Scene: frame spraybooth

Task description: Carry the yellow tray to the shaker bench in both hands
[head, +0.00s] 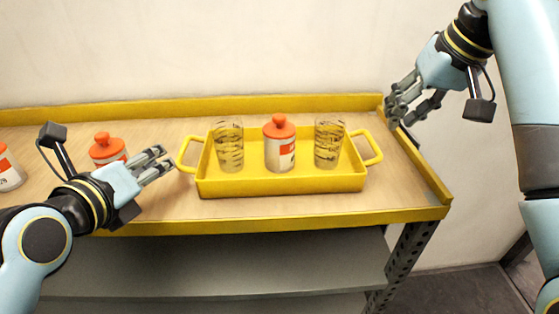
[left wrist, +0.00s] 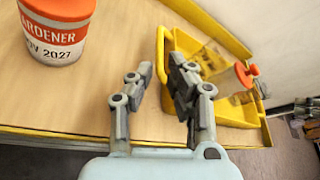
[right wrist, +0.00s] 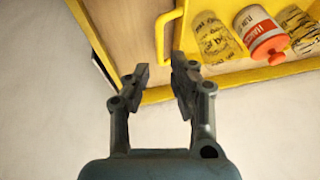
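The yellow tray (head: 280,184) sits level on the wooden bench and carries two patterned clear glasses (head: 229,147) (head: 329,144) and a white jar with an orange lid (head: 280,145). Its left handle (head: 183,158) and right handle (head: 374,148) stick out at the sides. My left gripper (head: 166,162) is open and empty, its fingertips just left of the left handle. In the left wrist view that handle (left wrist: 160,48) lies beyond the finger gap. My right gripper (head: 400,112) is open and empty above the bench's right edge. In the right wrist view the right handle (right wrist: 163,35) lies beyond its fingertips.
Two more orange-lidded jars (head: 108,149) (head: 8,168) stand on the bench at the left, one close behind my left gripper. A raised yellow rim (head: 200,105) runs along the bench's back and right side. A grey shelf (head: 230,262) is below.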

